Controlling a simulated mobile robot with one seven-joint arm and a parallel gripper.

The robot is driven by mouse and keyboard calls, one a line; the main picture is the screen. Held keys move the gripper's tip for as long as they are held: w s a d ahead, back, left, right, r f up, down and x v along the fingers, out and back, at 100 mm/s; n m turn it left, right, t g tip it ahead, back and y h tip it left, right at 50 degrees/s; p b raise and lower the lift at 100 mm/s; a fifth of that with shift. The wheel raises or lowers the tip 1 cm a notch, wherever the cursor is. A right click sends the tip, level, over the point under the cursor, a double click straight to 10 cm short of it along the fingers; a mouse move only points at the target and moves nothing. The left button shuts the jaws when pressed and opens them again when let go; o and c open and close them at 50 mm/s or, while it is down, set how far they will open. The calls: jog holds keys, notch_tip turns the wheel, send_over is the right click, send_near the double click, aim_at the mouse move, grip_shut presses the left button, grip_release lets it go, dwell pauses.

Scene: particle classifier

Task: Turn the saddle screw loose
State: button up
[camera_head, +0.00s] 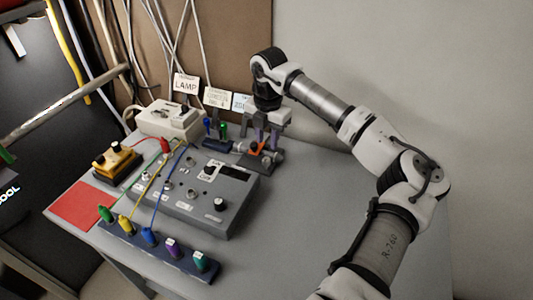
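My gripper (267,136) is at the back right of the table, pointing down. A small dark knob (254,146) shows at the fixture, close to the fingers. I cannot tell whether this knob is the saddle screw, or whether the fingers touch it. The finger gap is too small and partly hidden to judge.
A grey control box (205,205) with sockets and knobs fills the middle. A dark strip with coloured plugs (158,247) lies in front. A white lamp box (168,121), a yellow-black block (117,163) and a red mat (79,206) are left. The right tabletop is clear.

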aim_at(266, 159)
notch_tip(266, 159, down, 7)
jog(key=shift+f+p, duration=0.1)
jog(key=shift+p, duration=0.5)
jog(key=shift+w, duration=0.1)
grip_shut()
